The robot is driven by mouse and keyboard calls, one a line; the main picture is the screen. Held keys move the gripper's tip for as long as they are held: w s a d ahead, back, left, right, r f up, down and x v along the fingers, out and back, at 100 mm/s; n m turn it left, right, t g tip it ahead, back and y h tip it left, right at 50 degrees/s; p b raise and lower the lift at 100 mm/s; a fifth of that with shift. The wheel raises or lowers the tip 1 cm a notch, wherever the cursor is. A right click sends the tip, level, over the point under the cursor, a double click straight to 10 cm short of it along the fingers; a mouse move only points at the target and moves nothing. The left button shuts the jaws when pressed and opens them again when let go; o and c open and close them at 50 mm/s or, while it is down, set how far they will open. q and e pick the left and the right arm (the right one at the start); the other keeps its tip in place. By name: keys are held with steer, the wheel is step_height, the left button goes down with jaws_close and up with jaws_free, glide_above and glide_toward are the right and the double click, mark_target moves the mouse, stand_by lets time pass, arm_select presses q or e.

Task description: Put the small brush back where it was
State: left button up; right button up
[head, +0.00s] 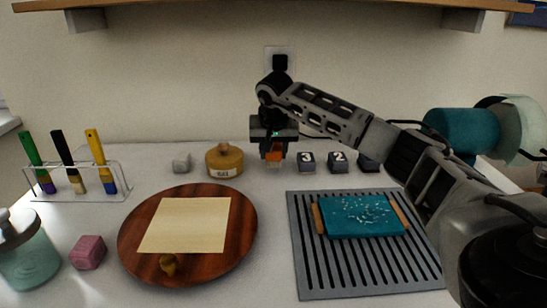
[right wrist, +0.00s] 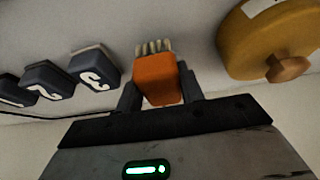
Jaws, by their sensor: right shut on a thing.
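The small brush, an orange block with pale bristles, is in my right gripper (head: 273,146). In the head view the orange brush (head: 274,156) shows just below the fingers, at the back of the table. In the right wrist view the brush (right wrist: 158,82) sits between the two dark fingers of the right gripper (right wrist: 160,93), bristles pointing away from the palm. Whether the bristles touch the table I cannot tell. My left gripper is not in view.
A mustard round pot (head: 225,161) stands left of the brush. Dark numbered blocks (head: 307,162) stand close on its right. A rack (head: 80,195) with three brushes is at far left. A wooden plate (head: 130,240) with paper and a slatted grey mat (head: 310,280) lie in front.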

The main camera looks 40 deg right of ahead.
steer(key=shift+f, duration=1)
steer(key=o, duration=0.9)
steer(key=shift+f, duration=0.15)
steer(key=v, duration=1.2)
steer(key=shift+p, duration=0.3)
steer(key=shift+w, duration=0.1)
